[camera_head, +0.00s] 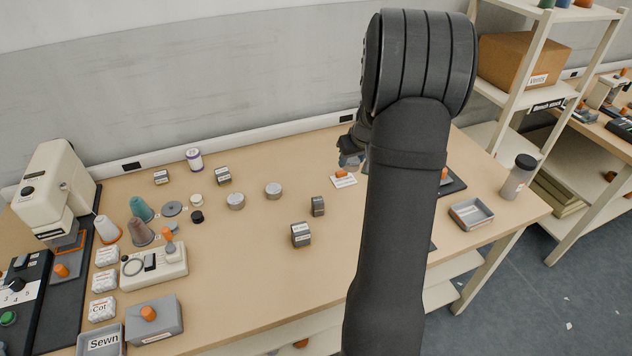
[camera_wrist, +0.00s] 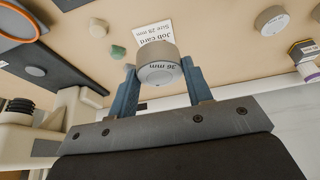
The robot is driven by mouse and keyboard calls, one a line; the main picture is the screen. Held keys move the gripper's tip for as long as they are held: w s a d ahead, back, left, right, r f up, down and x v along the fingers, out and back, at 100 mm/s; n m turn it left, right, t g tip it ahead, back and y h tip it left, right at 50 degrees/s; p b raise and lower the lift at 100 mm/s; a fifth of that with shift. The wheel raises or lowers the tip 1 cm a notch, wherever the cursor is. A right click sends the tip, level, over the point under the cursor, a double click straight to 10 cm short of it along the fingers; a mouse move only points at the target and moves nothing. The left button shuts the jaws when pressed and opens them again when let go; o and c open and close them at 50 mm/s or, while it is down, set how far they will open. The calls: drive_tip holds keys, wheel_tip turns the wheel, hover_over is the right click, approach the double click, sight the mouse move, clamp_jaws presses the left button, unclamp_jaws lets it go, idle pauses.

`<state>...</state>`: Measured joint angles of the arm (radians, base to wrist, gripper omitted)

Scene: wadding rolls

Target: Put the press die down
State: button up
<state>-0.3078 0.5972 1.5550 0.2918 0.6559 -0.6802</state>
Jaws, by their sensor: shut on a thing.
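My gripper (camera_wrist: 160,82) is shut on the press die (camera_wrist: 157,60), a grey round block marked "36 mm", gripped between two blue fingers in the wrist view. In the head view my gripper (camera_head: 351,158) is partly hidden behind my arm, and the die is hard to make out there. The die appears above the table, close to a white job card (camera_wrist: 153,31) that it partly covers in the wrist view. The card also shows below my gripper in the head view (camera_head: 344,181). Whether the die touches anything below is unclear.
Grey round dies (camera_head: 236,201) (camera_head: 273,190) and labelled blocks (camera_head: 301,235) (camera_head: 318,206) stand mid-table. A grey tray (camera_head: 471,214) and a flask (camera_head: 517,178) stand at right, a cream machine (camera_head: 52,187) at left. The front middle of the table (camera_head: 270,290) is clear.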

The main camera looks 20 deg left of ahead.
drive_tip(key=a+f, duration=0.2)
drive_tip(key=a, duration=0.1)
drive_tip(key=a+f, duration=0.2)
drive_tip(key=a, duration=0.2)
drive_tip(key=a+f, duration=0.2)
drive_tip(key=a, duration=0.2)
drive_tip(key=shift+w+a+f, duration=0.1)
drive_tip(key=shift+w+f, duration=0.05)
drive_tip(key=shift+f, duration=2.2)
drive_tip(key=shift+f, duration=0.1)
drive_tip(key=o, duration=1.2)
drive_tip(key=shift+f, duration=0.1)
drive_tip(key=v, duration=1.2)
